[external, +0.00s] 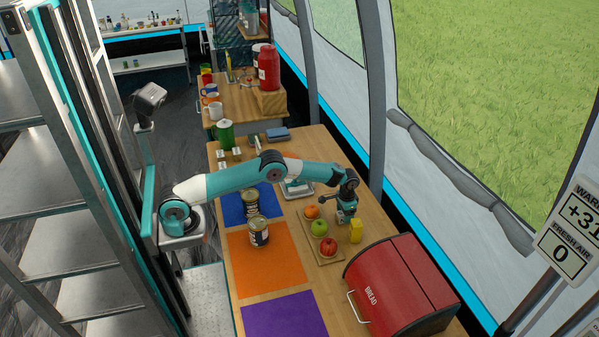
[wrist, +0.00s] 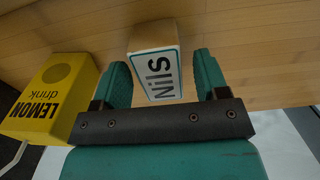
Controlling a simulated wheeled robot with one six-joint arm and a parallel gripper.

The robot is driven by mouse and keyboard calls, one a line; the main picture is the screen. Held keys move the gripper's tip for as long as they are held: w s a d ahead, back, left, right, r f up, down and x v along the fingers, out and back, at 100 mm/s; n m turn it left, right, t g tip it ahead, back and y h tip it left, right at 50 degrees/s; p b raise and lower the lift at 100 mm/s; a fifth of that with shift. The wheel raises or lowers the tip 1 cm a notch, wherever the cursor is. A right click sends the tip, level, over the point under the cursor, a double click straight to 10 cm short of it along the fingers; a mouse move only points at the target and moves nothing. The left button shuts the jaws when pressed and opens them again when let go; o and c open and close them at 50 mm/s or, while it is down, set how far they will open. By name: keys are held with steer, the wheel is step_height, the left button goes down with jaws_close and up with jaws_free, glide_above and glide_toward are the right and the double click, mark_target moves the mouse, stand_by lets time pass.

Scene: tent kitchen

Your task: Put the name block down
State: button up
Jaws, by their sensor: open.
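The name block (wrist: 157,72), a pale wooden block with a white face reading "Nils", stands between my fingers in the wrist view. It appears to rest on the wooden table (wrist: 245,40). My gripper (wrist: 160,65) is open around it, with a visible gap at the right finger; at the left finger I cannot tell whether they touch. In the external view my gripper (external: 346,214) is low over the table, just right of the fruit board. I cannot make out the Nils block there; the gripper seems to hide it.
A yellow lemon drink carton (wrist: 45,97) stands close beside my gripper, also in the external view (external: 356,231). A board (external: 329,261) with fruit lies to its left. Cans (external: 259,232) stand near coloured mats; the purple mat (external: 285,317) is clear.

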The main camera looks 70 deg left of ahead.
step_height(320, 180, up, 11)
steer(key=s+a+r+n, duration=0.2)
steer(key=s+a+r, duration=0.4)
steer(key=r, duration=0.1)
steer(key=s+a+r+n+y, duration=0.1)
steer(key=s+a+r, duration=0.15)
steer(key=s, duration=0.45)
steer(key=s+a+r+n+y, duration=0.1)
steer(key=s+a+r, duration=0.15)
steer(key=s, duration=0.55)
steer(key=s+a+r+n+y, duration=0.1)
steer(key=s+a+r, duration=0.1)
steer(key=s+a, duration=0.35)
steer(key=s+f+n+y, duration=0.1)
steer(key=s+f+n, duration=0.1)
steer(key=s, duration=1.8)
step_height(320, 180, up, 10)
steer(key=p, duration=1)
steer(key=shift+w+a+f, duration=0.2)
steer(key=shift+w+a, duration=0.05)
